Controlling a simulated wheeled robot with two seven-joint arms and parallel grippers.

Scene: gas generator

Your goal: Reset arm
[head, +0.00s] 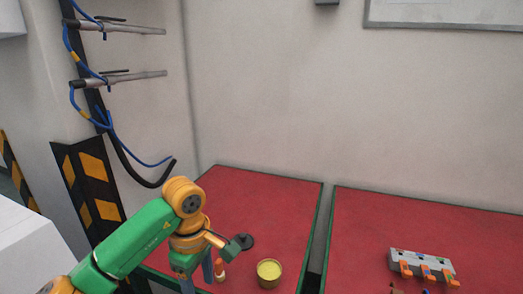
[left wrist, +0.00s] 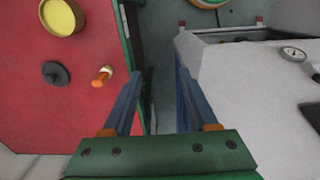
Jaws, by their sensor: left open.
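My left arm (head: 150,235), green and orange, comes in from the left over the near-left part of the red table. Its left gripper (left wrist: 160,75) shows in the left wrist view with its two blue fingers spread apart and nothing between them. In the head view the gripper (head: 197,279) points down at the table's left edge, with its tips low in the picture. In the wrist view the fingers are over the gap between the red table and a pale grey cabinet. My right gripper is in neither view.
The left red table (head: 285,200) holds a yellow round container (head: 269,274), a black disc-shaped part (head: 245,241) and a small orange-and-white piece (head: 220,271). The right red table (head: 365,225) holds a grey block with orange fittings (head: 422,265). Hoses hang at the left wall.

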